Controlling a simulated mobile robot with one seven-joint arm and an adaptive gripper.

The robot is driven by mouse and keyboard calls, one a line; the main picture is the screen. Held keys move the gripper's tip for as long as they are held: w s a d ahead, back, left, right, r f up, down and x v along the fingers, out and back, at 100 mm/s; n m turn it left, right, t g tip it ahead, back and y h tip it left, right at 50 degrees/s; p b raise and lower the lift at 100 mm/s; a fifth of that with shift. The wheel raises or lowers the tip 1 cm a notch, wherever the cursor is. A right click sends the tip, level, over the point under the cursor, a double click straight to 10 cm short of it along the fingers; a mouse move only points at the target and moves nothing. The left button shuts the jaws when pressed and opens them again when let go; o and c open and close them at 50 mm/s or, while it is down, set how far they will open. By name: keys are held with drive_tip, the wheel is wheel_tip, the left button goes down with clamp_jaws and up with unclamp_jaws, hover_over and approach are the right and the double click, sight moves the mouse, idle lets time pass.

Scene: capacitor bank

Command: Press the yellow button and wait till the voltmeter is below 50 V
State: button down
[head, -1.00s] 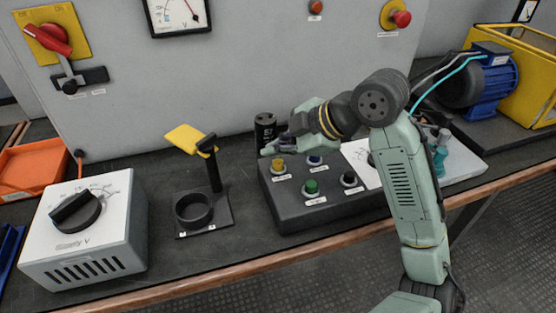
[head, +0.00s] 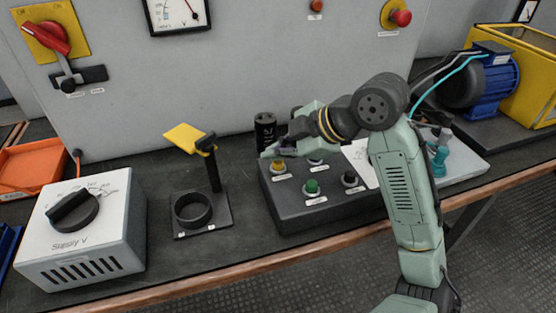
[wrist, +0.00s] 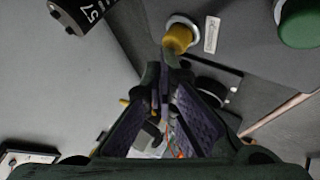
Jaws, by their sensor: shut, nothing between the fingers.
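The yellow button (head: 279,167) sits at the back left of the dark sloped control box (head: 300,212). In the wrist view the yellow button (wrist: 178,38) is just beyond my fingertips. My gripper (head: 268,153) is over that corner, pointing left and down. In the wrist view my gripper (wrist: 168,62) is shut and empty, its tips close against the button's near edge. I cannot tell whether they touch or press it. The voltmeter (head: 178,14) is on the grey panel, cut off by the top edge. Its needle slants, but the reading is not legible.
A black capacitor (head: 265,132) stands behind the box. Green (head: 312,187) and black (head: 350,179) buttons are near my gripper. A post with a yellow flag (head: 186,138) and ring holder stands left, then the supply box (head: 85,228). Bench between them is clear.

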sight(278, 164)
drive_tip(key=shift+f+b, duration=0.65)
drive_tip(key=shift+f, duration=0.2)
idle(0.5)
drive_tip(key=shift+r, duration=0.1)
drive_tip(key=shift+r+p, duration=1.1)
drive_tip(key=shift+r, duration=0.2)
wheel_tip(278, 164, up, 5)
drive_tip(key=p, duration=0.4)
idle(0.5)
